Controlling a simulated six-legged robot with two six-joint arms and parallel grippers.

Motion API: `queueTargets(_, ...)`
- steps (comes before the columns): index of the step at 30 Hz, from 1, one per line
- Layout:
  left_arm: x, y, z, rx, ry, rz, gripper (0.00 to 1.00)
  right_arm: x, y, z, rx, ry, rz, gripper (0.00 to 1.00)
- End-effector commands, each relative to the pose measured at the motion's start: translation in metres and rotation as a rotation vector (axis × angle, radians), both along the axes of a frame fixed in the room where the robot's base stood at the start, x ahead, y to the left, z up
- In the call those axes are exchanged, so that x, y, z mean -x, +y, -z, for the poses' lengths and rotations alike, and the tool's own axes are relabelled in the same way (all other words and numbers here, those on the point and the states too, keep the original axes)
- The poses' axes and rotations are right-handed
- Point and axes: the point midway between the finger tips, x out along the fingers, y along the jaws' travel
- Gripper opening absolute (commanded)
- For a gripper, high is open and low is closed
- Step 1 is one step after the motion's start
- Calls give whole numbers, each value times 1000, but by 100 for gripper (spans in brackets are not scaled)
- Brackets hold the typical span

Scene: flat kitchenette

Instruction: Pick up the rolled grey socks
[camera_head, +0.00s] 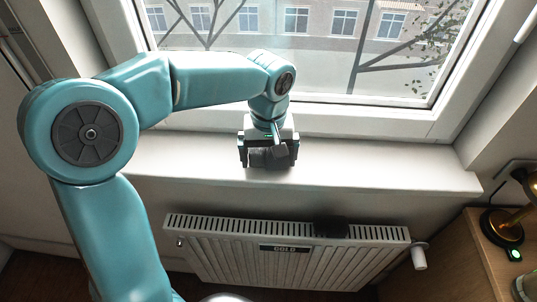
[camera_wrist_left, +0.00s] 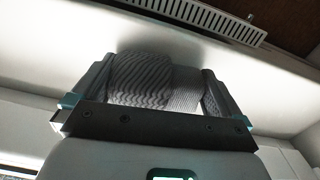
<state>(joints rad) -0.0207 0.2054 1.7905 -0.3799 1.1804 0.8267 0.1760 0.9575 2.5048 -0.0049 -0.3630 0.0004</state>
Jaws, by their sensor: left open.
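The rolled grey socks (camera_wrist_left: 140,80) show in the left wrist view as a ribbed grey bundle between the two fingers of my left gripper (camera_wrist_left: 158,92). In the head view, my left gripper (camera_head: 268,155) points down at the white windowsill (camera_head: 370,178), near its front edge. The socks (camera_head: 262,160) show there as a dark grey patch between the fingers. The gripper is open, with one finger on each side of the socks. The lower part of the socks is hidden in the wrist view by the gripper's body. My right gripper is in neither view.
A white radiator (camera_head: 225,258) marked "COLD" is below the sill, with a dark object (camera_head: 331,227) on its top. A wooden cabinet (camera_head: 478,245) with a brass lamp (camera_head: 524,205) stands at the right. The window is behind the arm. The sill to the right is clear.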

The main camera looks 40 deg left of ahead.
Motion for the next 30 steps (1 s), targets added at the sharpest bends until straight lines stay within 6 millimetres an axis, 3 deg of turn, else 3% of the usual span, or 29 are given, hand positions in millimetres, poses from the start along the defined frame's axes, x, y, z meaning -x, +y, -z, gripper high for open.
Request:
queueTargets(8,0,0,7,1,-1,0,100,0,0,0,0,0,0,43)
queueTargets(9,0,0,7,1,-1,0,97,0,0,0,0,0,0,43)
queueTargets(12,0,0,7,1,-1,1,65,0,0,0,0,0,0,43)
queueTargets(23,0,0,3,0,-1,1,65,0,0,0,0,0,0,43)
queueTargets(30,-1,-1,-31,0,-6,2,65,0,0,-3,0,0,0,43)
